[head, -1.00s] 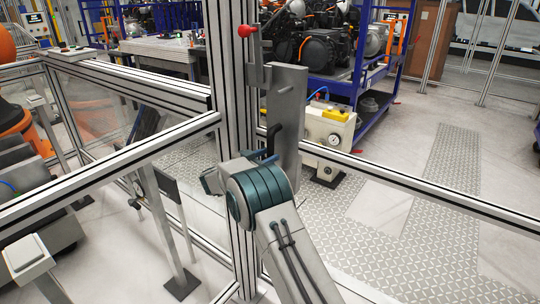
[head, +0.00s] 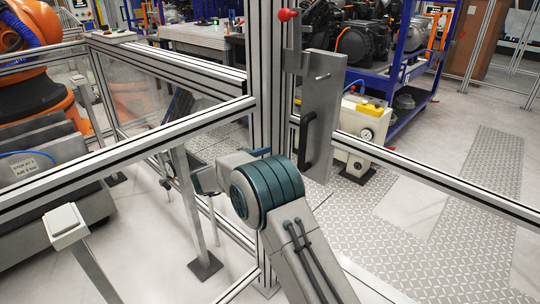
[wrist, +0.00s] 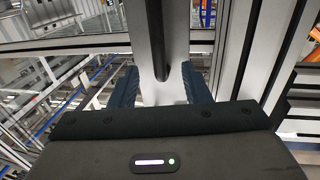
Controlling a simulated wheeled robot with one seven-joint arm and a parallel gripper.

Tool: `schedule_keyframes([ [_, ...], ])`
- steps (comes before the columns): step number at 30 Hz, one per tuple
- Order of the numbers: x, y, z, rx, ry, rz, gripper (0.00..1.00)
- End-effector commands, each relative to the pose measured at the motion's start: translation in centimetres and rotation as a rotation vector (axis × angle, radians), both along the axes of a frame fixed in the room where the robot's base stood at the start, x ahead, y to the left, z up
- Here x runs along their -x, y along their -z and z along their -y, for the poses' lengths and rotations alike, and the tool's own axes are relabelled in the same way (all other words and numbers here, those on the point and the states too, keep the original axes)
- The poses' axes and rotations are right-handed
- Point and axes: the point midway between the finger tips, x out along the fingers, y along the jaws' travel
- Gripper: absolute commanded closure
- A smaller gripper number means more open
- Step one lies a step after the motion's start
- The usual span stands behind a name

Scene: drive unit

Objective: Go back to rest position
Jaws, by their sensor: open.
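My gripper (wrist: 160,85) is open in the wrist view, with a blue finger on each side and nothing held between them. A black handle bar (wrist: 157,42) and the grey plate behind it show ahead between the fingers. In the head view, my arm's grey and teal wrist hides most of the gripper; a small blue part shows above it. The handle stands apart to the right of my wrist.
Aluminium fence posts (head: 271,75) and rails (head: 440,180) stand close around my arm. An orange robot (head: 45,85) is at left behind the fence. A blue rack (head: 400,75) and a cream pump unit (head: 350,130) are beyond. Open floor lies at right.

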Motion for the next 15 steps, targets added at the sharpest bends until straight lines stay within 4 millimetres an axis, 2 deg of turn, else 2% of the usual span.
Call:
schedule_keyframes([
  [2,-0.1,-0.2,0.1,-0.003,-0.006,0.003,0.57],
  [5,-0.9,-1.6,0.6,-0.022,-0.053,0.022,0.57],
  [11,-3.6,-7.5,2.2,-0.109,-0.312,0.071,0.57],
  [15,-4.0,-11.4,3.0,-0.172,-0.529,0.061,0.57],
])
